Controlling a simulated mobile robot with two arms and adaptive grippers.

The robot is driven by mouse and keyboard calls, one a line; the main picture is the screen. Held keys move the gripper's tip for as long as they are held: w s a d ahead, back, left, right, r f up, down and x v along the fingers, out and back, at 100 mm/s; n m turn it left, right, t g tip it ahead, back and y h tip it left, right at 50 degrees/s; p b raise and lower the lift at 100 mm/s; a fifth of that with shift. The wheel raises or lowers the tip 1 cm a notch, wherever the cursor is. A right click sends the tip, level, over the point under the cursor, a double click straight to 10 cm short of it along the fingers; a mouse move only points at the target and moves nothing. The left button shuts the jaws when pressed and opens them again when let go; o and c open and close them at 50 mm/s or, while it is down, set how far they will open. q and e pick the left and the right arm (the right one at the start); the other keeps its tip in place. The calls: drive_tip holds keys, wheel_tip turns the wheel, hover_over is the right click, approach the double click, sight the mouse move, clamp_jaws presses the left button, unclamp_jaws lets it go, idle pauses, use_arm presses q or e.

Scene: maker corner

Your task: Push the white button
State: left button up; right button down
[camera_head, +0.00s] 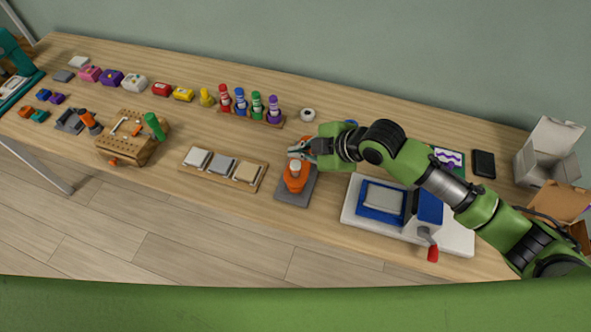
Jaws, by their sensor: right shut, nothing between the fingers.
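My right gripper (303,150) is shut and empty, above the rear part of an orange device (294,184) on a grey base at the table's front middle. The device has a small white part (295,168) on it, just in front of the fingertips; I cannot tell whether this is the white button. The gripper hides part of the device's back. I cannot tell whether the fingers touch it. A small round white thing with a dark centre (308,114) lies behind the gripper. My left gripper is not in view.
On the wooden table (330,215), a rack of colored bottles (249,112) and a tray with three square pieces (223,167) stand left of the gripper. A blue and white press (380,203) is under my right arm. Open boxes (547,155) stand far right.

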sight(298, 166)
drive_tip(key=shift+f+b, duration=0.3)
drive_tip(key=shift+f, duration=0.7)
drive_tip(key=shift+f, duration=0.1)
idle(0.6)
drive_tip(key=shift+f, duration=0.35)
drive_tip(key=shift+s+f+b, duration=0.1)
drive_tip(key=shift+f+b, duration=0.25)
drive_tip(key=shift+f, duration=0.3)
idle(0.8)
drive_tip(key=shift+r, duration=0.1)
drive_tip(key=shift+r+p, duration=0.95)
drive_tip(key=shift+p, duration=0.05)
drive_tip(key=shift+r, duration=0.1)
wheel_tip(298, 166, up, 5)
drive_tip(key=p, duration=0.5)
